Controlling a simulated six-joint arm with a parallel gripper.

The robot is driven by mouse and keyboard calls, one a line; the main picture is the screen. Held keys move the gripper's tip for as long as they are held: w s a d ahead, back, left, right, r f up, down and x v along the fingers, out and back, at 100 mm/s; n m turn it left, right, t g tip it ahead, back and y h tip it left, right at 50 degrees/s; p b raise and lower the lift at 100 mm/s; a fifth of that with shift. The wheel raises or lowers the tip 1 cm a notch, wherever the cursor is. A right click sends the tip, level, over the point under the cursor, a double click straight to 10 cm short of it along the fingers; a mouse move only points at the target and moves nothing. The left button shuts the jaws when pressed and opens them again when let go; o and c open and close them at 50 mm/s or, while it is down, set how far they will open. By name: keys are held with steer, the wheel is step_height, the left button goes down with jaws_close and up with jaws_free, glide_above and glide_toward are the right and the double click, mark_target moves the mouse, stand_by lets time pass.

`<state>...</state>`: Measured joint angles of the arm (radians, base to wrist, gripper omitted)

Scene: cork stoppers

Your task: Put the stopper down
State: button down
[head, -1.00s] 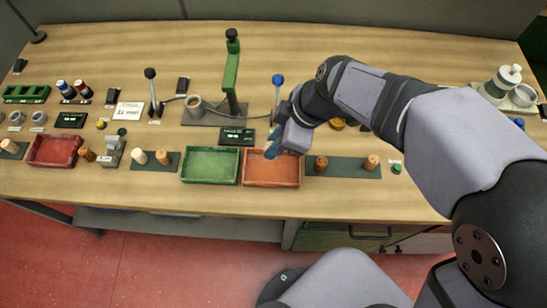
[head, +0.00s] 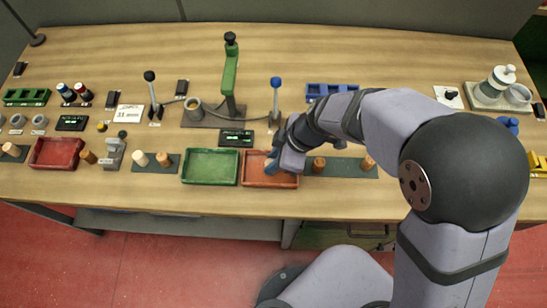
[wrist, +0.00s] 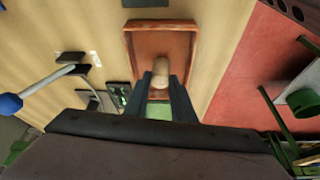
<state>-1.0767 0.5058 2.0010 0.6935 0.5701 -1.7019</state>
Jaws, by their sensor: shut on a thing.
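My gripper (head: 271,168) is over the orange tray (head: 284,183) near the front of the bench. In the wrist view its two dark fingers (wrist: 160,84) are shut on a pale cork stopper (wrist: 160,69). The stopper shows in front of the orange tray's floor, and the tray's rim (wrist: 130,50) surrounds that area. I cannot tell whether the stopper touches the tray floor. In the head view the stopper is mostly hidden by my gripper.
The green tray (head: 184,170) stands left of the orange one, and a dark mat (head: 343,168) with two brown stoppers lies right. A blue-knobbed lever (head: 276,92) stands behind. A red tray (head: 37,161) is farther left.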

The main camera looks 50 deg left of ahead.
steer(key=shift+f, duration=0.15)
steer(key=c, duration=1.5)
jaws_free()
steer(key=shift+w+r, duration=0.15)
steer(key=shift+r, duration=0.45)
steer(key=b+v, duration=0.2)
steer(key=v, duration=0.9)
steer(key=shift+d, duration=0.15)
